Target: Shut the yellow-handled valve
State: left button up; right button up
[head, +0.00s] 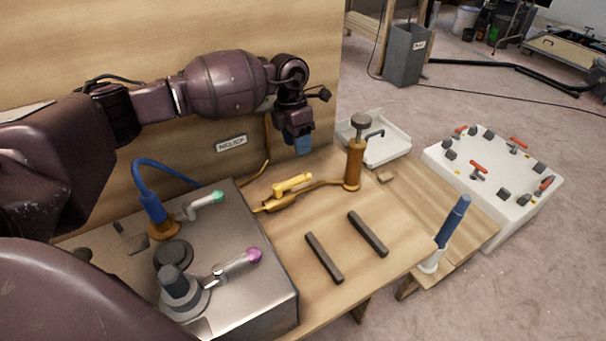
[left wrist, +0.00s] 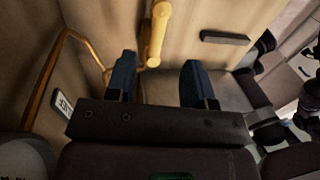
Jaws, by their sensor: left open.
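The yellow-handled valve (head: 292,185) sits low on the workbench, on a brass pipe. Its handle looks roughly in line with the pipe. My left gripper (head: 299,143) is above and behind the valve, pointing down, with blue fingers. In the left wrist view the open left gripper (left wrist: 158,78) has its two fingers apart with nothing between them. The yellow handle (left wrist: 158,32) shows just beyond the fingertips, nearer the left finger in the picture. I cannot tell whether they touch. My right gripper is not in view.
A brass cylinder with a dark knob (head: 354,160) stands right of the valve. Two dark bars (head: 324,257) lie on the bench in front. A metal box (head: 270,305) with green- and purple-knobbed levers is at left. A wooden panel (head: 230,50) rises behind.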

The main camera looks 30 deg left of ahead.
aim_at(292, 184)
pick_arm(q)
jog(key=f, duration=0.2)
jog(key=d+f, duration=0.1)
jog(key=f, duration=0.2)
jog(key=f+b, duration=0.1)
jog(key=f, duration=0.2)
jog(key=shift+s+d+f, duration=0.1)
jog(key=shift+s+d, duration=0.1)
jog(key=shift+s, duration=0.15)
jog(key=shift+d+f, duration=0.1)
jog(key=shift+f, duration=0.5)
grip_shut()
